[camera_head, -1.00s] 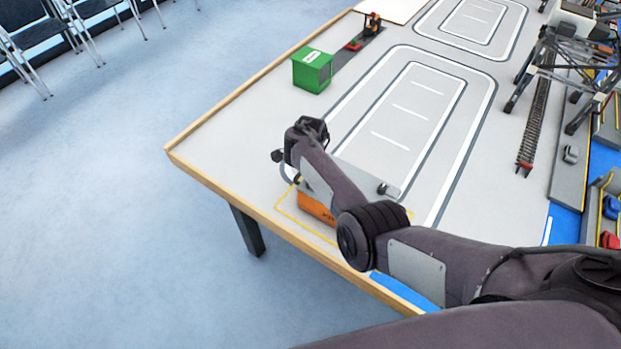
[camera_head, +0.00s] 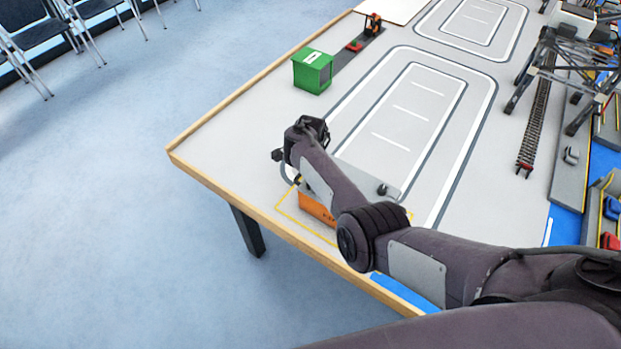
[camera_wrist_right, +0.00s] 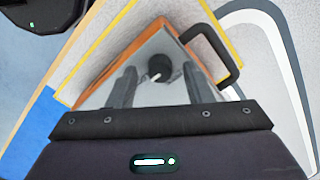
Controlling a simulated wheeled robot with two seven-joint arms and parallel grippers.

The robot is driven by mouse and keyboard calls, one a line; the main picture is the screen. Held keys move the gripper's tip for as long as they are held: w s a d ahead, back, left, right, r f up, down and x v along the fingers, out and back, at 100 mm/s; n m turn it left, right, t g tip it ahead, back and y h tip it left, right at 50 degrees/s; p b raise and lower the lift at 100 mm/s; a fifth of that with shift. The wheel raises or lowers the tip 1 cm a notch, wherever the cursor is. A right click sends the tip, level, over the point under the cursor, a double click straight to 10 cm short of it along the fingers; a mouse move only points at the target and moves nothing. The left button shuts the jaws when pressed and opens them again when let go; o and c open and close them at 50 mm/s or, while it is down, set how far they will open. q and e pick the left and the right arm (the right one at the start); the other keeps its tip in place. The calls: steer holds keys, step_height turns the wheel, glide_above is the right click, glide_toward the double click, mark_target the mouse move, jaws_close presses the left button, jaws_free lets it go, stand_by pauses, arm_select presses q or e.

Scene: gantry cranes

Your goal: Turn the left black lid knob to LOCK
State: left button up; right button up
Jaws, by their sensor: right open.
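The orange box (camera_head: 317,207) stands near the table's front edge, partly hidden by my right arm in the head view. Its grey lid (camera_head: 352,174) carries a black knob (camera_head: 383,190) at the right. In the right wrist view, a black lid knob (camera_wrist_right: 158,70) with a small white mark lies between the fingers of my right gripper (camera_wrist_right: 160,75). The fingers are open, with a gap on both sides of the knob. In the head view my forearm hides these fingers and the left part of the lid. No lock lettering is readable. My left gripper is not in view.
A black handle (camera_wrist_right: 216,55) sticks out at the box's side. A yellow outline (camera_head: 287,211) surrounds the box on the table. A green bin (camera_head: 312,71) stands farther back, and model crane frames (camera_head: 563,75) stand at right. The marked lanes between are clear.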

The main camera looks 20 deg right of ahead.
step_height(320, 180, up, 7)
steer(key=shift+r+p, duration=0.2)
steer(key=shift+p, duration=0.25)
stand_by(0.3)
